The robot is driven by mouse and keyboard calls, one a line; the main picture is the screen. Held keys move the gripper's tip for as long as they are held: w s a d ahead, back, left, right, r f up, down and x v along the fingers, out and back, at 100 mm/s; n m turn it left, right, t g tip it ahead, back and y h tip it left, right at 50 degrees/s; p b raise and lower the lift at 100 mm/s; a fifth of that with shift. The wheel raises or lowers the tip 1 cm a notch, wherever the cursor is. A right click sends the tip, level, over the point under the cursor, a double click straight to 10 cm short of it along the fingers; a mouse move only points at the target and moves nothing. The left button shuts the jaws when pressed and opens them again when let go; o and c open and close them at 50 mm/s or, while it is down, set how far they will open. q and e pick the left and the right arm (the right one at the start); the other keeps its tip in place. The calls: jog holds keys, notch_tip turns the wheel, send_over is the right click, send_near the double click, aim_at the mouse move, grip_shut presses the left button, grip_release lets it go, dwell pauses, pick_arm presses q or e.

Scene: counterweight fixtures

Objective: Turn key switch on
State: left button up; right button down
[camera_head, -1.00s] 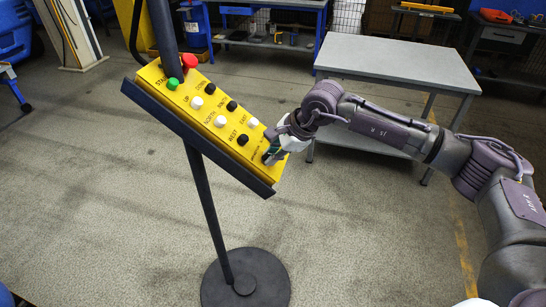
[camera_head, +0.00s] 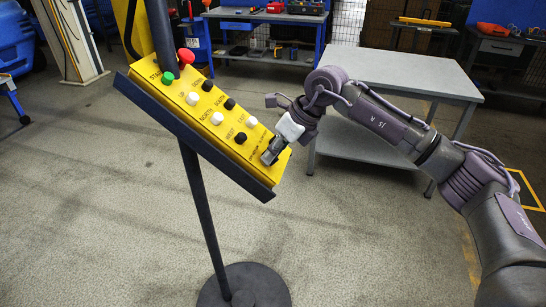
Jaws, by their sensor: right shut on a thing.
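A yellow control panel (camera_head: 186,108) in a dark tray stands tilted on a dark pole with a round base. It carries a red mushroom button (camera_head: 186,57), a green button (camera_head: 167,77), and several black and white buttons in two rows. My right gripper (camera_head: 268,157) is at the panel's lower right end, shut on what appears to be the key switch there. Its fingers hide the switch, so I cannot see which way the key points. My left gripper is not in view.
A grey table (camera_head: 402,76) with a lower shelf stands behind my right arm. Blue workbenches (camera_head: 262,18) line the back. The round pole base (camera_head: 245,287) rests on the floor. The concrete floor left of the pole is clear.

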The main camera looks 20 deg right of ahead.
jog(key=shift+f+m+y, duration=0.15)
jog(key=shift+m, duration=0.8)
jog(key=shift+f+m+y, duration=0.15)
jog(key=shift+m, duration=0.8)
jog(key=shift+s, duration=0.1)
jog(key=c, duration=1.2)
grip_release()
jog(key=shift+w+r, duration=0.15)
jog(key=shift+w, duration=0.05)
jog(key=shift+d+r, duration=0.15)
jog(key=shift+r, duration=0.2)
jog(key=v, duration=1.1)
jog(key=shift+w, duration=0.1)
